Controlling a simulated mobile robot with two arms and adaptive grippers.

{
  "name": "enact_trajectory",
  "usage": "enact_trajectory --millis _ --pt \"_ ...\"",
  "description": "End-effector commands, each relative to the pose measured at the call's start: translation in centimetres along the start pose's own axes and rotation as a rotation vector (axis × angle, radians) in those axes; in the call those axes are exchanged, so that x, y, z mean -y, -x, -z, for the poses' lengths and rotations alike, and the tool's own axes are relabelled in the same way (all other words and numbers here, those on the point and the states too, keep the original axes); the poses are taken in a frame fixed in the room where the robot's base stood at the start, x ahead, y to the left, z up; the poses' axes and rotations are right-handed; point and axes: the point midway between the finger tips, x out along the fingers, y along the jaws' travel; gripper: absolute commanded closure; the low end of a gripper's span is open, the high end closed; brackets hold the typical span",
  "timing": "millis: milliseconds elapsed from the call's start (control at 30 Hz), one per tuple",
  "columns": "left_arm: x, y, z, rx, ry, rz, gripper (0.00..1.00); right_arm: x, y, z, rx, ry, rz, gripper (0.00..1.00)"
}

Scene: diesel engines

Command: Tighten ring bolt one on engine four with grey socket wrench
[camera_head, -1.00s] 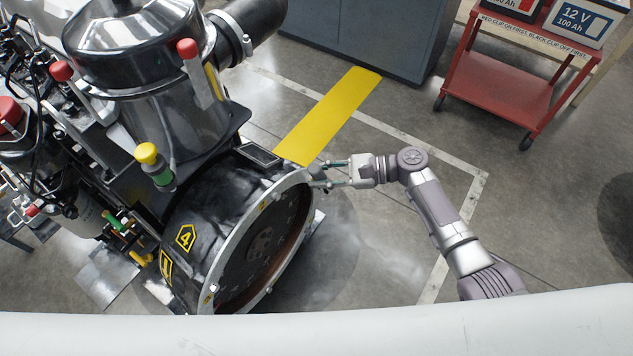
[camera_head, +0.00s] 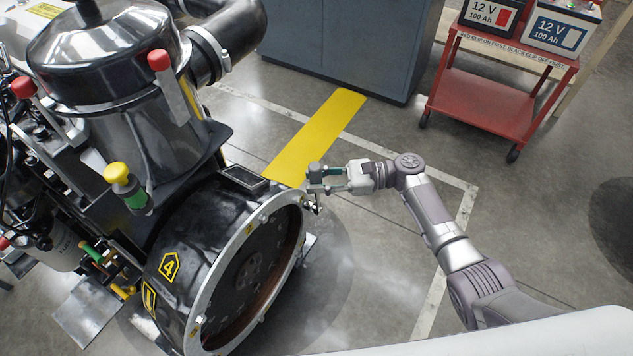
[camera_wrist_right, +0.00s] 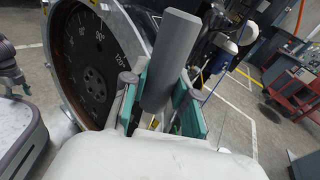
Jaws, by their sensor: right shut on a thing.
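Engine four (camera_head: 200,240), marked with a yellow 4, stands on the left with its pale ring (camera_head: 215,270) facing the lower right. My right gripper (camera_head: 318,178) is at the ring's upper right edge. The right wrist view shows its teal fingers (camera_wrist_right: 165,103) shut on the grey socket wrench (camera_wrist_right: 172,58), a thick grey cylinder. The ring (camera_wrist_right: 140,45) is close behind the wrench there. I cannot tell whether the wrench touches a bolt. A grey and teal part at the left edge of that view looks like my left gripper (camera_wrist_right: 10,75); its jaw state is unclear.
A red cart (camera_head: 485,100) with two 12 V batteries (camera_head: 560,38) stands at the upper right. A blue-grey cabinet (camera_head: 350,45) stands behind. A yellow floor strip (camera_head: 315,135) runs toward the engine.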

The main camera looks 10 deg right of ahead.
Motion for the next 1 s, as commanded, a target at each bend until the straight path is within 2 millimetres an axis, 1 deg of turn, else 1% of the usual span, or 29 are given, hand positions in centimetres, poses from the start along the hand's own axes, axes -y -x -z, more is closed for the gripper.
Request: enact_trajectory --millis 367,700,1000 --pt "0.2 0.2 0.0 0.001 0.001 0.003 0.6 -0.2 0.3 0.1 -0.004 -0.001 0.001 1.0" --pt "0.7 1.0 0.0 0.003 0.001 0.008 0.6 -0.8 1.3 -0.1 -0.001 0.001 0.0 1.0" --pt "0.8 1.0 0.0 0.003 0.0 0.009 0.6 -0.9 1.3 0.0 0.0 0.002 0.0 1.0"
